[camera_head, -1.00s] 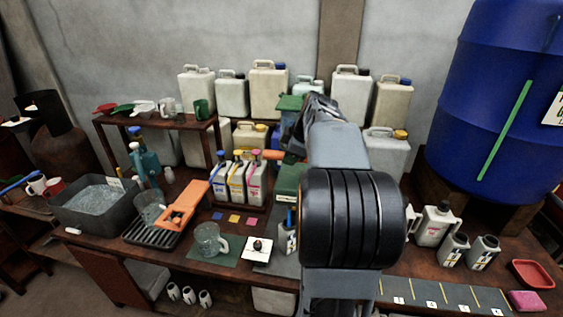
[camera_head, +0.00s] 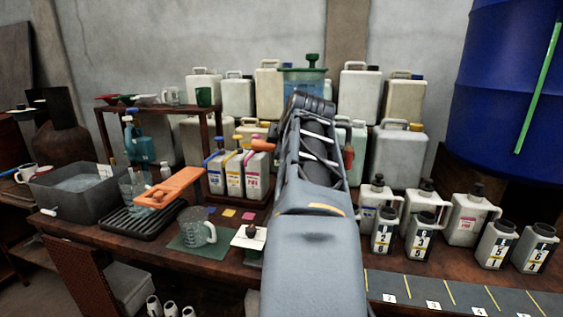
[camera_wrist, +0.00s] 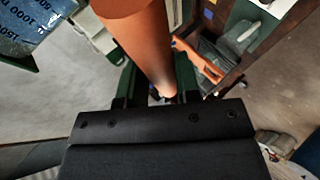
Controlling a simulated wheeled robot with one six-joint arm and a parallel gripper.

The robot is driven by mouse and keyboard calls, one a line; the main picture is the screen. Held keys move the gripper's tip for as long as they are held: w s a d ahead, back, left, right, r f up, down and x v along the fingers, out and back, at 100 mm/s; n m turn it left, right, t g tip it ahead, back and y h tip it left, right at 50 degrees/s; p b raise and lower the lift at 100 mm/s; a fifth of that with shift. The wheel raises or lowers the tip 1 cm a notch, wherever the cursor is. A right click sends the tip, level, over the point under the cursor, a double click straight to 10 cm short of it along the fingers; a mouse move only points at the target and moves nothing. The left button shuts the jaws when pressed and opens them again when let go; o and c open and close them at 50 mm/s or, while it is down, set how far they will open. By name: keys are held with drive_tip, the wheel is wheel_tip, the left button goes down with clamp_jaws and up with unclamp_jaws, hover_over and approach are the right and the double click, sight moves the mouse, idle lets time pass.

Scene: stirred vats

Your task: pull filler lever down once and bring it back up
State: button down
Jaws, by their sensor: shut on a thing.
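The filler (camera_head: 302,75), with a bluish clear vessel and a green lid knob, stands at the back middle of the bench, mostly hidden behind my arm. An orange lever handle (camera_head: 262,145) shows left of my arm. A reddish-orange piece (camera_head: 348,157) shows to its right; I cannot tell if it is the same handle. In the wrist view the thick orange handle (camera_wrist: 143,40) runs between the dark green fingers of my gripper (camera_wrist: 156,82), which is shut on it. In the head view my arm hides the fingertips.
Several bottles (camera_head: 232,172) with coloured caps stand left of my arm, near a glass jug (camera_head: 197,228) on a green mat. An orange clamp-like piece (camera_head: 168,188) sits above a black rack. Pump bottles (camera_head: 468,215) stand at right. White canisters (camera_head: 400,155) line the back.

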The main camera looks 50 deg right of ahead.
drive_tip(key=shift+s+a+f+t+h+b, duration=0.15)
drive_tip(key=shift+f+t+h+b, duration=0.1)
drive_tip(key=shift+f+b, duration=0.55)
drive_tip(key=shift+a+f+t+h+b, duration=0.15)
drive_tip(key=shift+f+h+b, duration=0.15)
drive_tip(key=shift+b, duration=0.75)
drive_tip(key=shift+f, duration=0.15)
drive_tip(key=c, duration=0.8)
unclamp_jaws()
